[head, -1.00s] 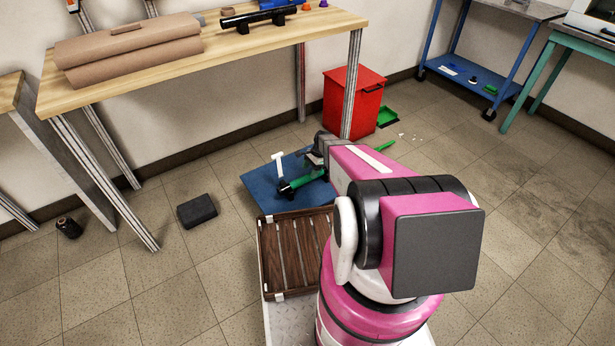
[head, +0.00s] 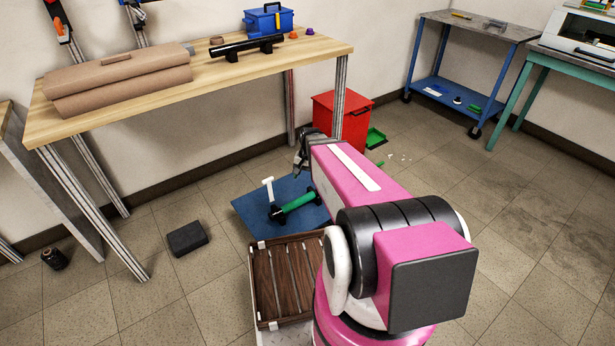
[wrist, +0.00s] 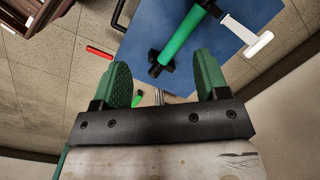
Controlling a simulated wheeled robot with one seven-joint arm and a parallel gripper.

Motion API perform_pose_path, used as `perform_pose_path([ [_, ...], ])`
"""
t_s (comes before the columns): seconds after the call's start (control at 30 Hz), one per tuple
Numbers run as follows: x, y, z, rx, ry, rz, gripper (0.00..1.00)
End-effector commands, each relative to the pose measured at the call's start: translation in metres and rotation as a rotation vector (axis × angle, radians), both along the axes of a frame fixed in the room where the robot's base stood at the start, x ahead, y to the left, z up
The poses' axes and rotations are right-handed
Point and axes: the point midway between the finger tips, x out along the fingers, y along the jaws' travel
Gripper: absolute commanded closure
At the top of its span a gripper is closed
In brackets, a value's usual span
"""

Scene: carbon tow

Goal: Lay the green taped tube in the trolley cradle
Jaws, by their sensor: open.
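The green taped tube (head: 298,202) has black ends and lies on a blue mat (head: 250,217) on the floor. In the wrist view the tube (wrist: 182,35) lies beyond my fingertips, tilted across the picture. My gripper (head: 301,160) is above the far side of the mat in the head view, apart from the tube. In the wrist view its green fingers (wrist: 161,75) are wide apart with nothing held between them.
A white T-shaped piece (head: 268,188) lies beside the tube. A dark block (head: 187,239) and black spool (head: 54,259) are on the floor. A red bin (head: 341,117) stands by the workbench (head: 215,82). A slatted wooden tray (head: 290,280) is beside my arm.

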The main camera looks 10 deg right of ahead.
Motion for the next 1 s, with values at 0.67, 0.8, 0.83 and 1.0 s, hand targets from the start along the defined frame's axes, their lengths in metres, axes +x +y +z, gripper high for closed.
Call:
perform_pose_path([
  [0.67,-0.087,0.009,0.079,-0.120,-0.110,0.432,0.32],
  [0.8,-0.087,0.009,0.079,-0.119,-0.109,0.431,0.32],
  [0.83,-0.087,0.009,0.079,-0.119,-0.109,0.431,0.32],
  [1.0,-0.087,0.009,0.079,-0.119,-0.109,0.430,0.32],
])
